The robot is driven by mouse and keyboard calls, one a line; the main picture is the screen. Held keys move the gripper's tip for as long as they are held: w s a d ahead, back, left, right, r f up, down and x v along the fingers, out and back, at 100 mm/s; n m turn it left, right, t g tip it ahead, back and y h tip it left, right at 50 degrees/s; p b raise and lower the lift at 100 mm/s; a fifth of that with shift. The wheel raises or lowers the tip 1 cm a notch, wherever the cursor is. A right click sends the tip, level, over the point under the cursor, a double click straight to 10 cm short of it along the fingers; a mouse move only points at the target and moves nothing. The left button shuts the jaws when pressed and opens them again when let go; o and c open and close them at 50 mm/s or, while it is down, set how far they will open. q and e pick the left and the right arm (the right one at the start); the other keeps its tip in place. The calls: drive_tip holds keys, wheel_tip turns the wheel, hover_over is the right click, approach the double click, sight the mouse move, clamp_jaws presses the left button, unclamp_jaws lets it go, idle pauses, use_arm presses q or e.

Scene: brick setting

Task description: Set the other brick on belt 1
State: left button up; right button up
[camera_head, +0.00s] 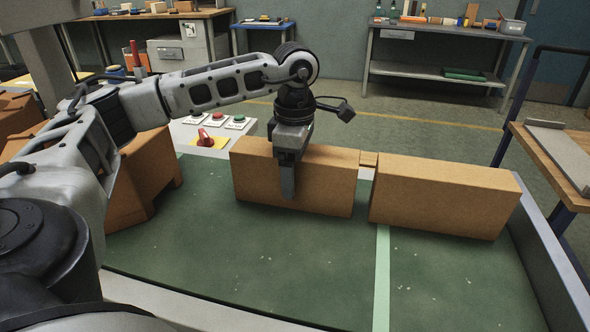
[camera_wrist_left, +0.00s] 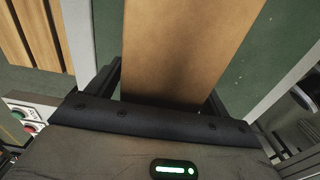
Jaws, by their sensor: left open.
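Two tan bricks stand on edge on the green belt (camera_head: 260,272): a left brick (camera_head: 330,185) and a right brick (camera_head: 445,195), with a narrow gap between them. My left gripper (camera_head: 289,172) is over the left brick, with one finger down its near face; the other finger is hidden behind the brick. In the left wrist view the brick (camera_wrist_left: 185,45) lies between the open fingers of the left gripper (camera_wrist_left: 163,85). Whether the fingers touch it I cannot tell. My right gripper is not in view.
A pale stripe (camera_head: 382,275) crosses the belt below the gap. More bricks (camera_head: 145,180) stand at the left. A control panel (camera_head: 212,132) with buttons and a red knob is behind the belt. A wooden-topped table (camera_head: 555,150) is at the right. The belt's near part is clear.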

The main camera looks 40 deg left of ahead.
use_arm(q)
wheel_tip(320, 180, up, 12)
drive_tip(key=shift+f+p, duration=0.15)
drive_tip(key=shift+p, duration=0.4)
drive_tip(key=shift+f, duration=0.1)
